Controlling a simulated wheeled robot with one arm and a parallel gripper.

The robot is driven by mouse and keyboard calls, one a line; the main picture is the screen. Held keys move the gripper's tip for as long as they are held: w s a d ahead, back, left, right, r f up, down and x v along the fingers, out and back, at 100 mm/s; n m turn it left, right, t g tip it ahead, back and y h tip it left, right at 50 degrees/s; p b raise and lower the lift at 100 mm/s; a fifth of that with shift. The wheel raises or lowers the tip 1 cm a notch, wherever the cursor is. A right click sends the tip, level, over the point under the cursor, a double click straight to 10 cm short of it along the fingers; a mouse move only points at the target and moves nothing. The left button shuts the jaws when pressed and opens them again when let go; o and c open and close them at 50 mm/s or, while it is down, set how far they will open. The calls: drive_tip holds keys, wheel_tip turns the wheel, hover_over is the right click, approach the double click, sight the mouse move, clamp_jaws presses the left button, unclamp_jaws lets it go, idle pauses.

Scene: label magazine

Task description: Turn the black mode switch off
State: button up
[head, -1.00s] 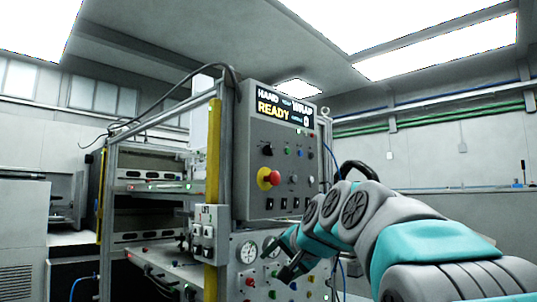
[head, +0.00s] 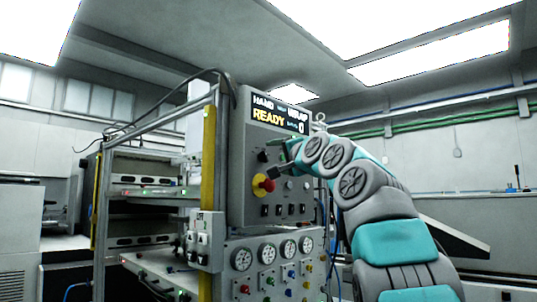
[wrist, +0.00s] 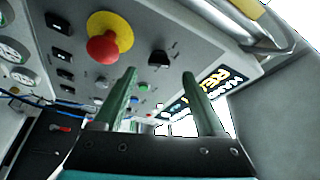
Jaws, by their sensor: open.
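The black mode switch appears to be the black rotary knob (head: 263,156) on the upper left of the grey control panel (head: 240,190), below the display. In the wrist view the knob (wrist: 158,58) shows beyond and between my fingertips, with a pale mark on it; its exact setting is hard to read. My gripper (head: 278,160) is open and empty, just right of the knob in the head view. In the wrist view my two green fingers (wrist: 159,75) are spread apart. I cannot tell whether they touch anything.
A red emergency button on a yellow base (head: 263,185) sticks out below the knob, close to my lower finger. Several black rocker switches (head: 278,210) line the panel's bottom. The display (head: 280,112) reads READY. Gauges (head: 265,254) sit lower. A metal handle (wrist: 262,45) edges the panel.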

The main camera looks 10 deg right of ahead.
sight(266, 157)
drive_tip(key=p+x, duration=0.1)
drive_tip(key=x, duration=0.2)
drive_tip(key=shift+w+r+p, duration=0.15)
drive_tip(key=shift+p, duration=0.2)
drive_tip(key=shift+w+a+p, duration=0.15)
drive_tip(key=shift+w+p, duration=0.15)
drive_tip(key=shift+w, duration=0.35)
clamp_jaws()
